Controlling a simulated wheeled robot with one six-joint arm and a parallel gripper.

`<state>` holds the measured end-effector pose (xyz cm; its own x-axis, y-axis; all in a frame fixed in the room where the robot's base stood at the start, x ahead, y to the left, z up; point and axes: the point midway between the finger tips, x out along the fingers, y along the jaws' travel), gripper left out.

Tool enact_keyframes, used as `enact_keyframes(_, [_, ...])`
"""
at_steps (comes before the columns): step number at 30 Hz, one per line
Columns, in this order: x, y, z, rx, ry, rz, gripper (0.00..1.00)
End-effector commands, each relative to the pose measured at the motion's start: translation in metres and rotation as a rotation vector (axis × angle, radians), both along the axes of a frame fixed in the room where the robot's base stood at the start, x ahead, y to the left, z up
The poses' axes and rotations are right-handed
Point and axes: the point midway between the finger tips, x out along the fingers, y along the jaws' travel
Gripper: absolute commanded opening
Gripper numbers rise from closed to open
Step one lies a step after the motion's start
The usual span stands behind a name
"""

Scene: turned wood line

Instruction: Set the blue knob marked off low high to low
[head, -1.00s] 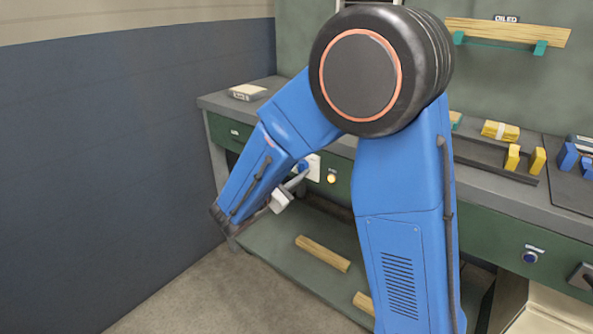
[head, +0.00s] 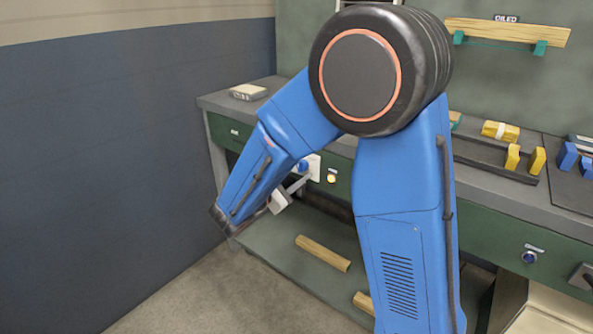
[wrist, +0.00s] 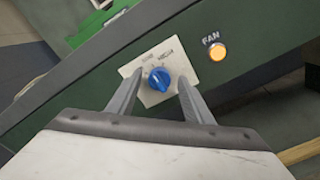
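The blue knob (wrist: 159,79) sits on a white plate (wrist: 182,66) with small dark markings, fixed to the green front panel of the bench. In the head view the knob (head: 303,166) shows just beyond my gripper (head: 297,184). In the wrist view my gripper (wrist: 156,92) is open, with one finger on the left and one on the right of the knob's lower part. The knob lies between and slightly beyond the fingertips. I cannot see either finger touching it.
An amber lit button (wrist: 217,52) under a FAN label is right of the plate. A second blue knob (head: 529,257) is far right on the same panel. Wooden pieces (head: 323,253) lie on the lower shelf. A grey-blue wall (head: 110,150) stands on the left.

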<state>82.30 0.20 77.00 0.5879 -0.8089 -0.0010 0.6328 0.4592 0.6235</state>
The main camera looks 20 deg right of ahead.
Motion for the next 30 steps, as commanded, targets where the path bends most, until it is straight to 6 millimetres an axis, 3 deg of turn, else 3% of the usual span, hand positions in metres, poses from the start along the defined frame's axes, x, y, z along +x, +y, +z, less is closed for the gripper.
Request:
enact_keyframes(11, [-0.004, 0.006, 0.000, 0.001, -0.001, 0.001, 0.46])
enact_keyframes(30, [-0.061, 0.086, 0.000, 0.000, 0.000, 0.004, 0.46])
